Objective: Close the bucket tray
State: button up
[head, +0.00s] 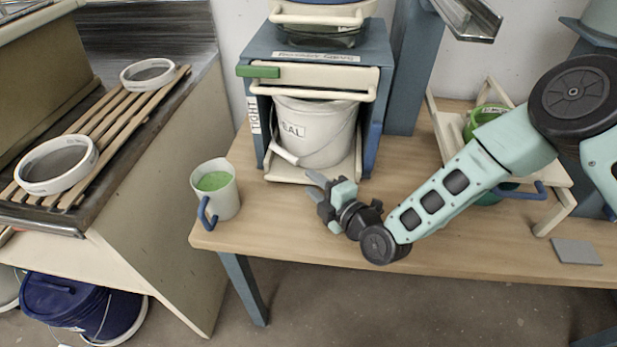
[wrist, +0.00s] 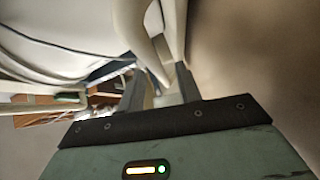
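In the head view a white bucket (head: 318,130), with a label partly reading "EAL", stands upright on a cream tray (head: 290,177) in the lower bay of a blue-grey cabinet (head: 259,52). A cream bar (head: 315,93) crosses the bay above the bucket. The bucket's pale handle grip (head: 285,154) hangs at its front left. My gripper (head: 315,186) is just in front of the tray, low over the table, fingers apart. In the wrist view a cream bar-like part (wrist: 150,45) reaches toward the gap between the fingers (wrist: 160,88); contact is unclear.
A grey cup (head: 226,198) with green contents and blue handle stands left of the cabinet. A cream rack (head: 549,200) with green buckets stands to the right, behind my arm. A grey slab (head: 577,252) lies near the table's front edge. The table front (head: 290,225) is mostly bare.

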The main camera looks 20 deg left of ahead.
aim_at(303, 161)
jog(key=shift+x, duration=1.25)
grip_shut()
jog(key=w+b, duration=0.2)
jog(key=w, duration=0.1)
jog(key=shift+a+f, duration=0.2)
jog(key=shift+a, duration=0.2)
jog(key=shift+w+a+r, duration=0.1)
jog(key=shift+w, duration=0.3)
jog(key=shift+w+r, duration=0.15)
jog(key=shift+r, duration=0.1)
grip_release()
jog(key=shift+w+f, duration=0.1)
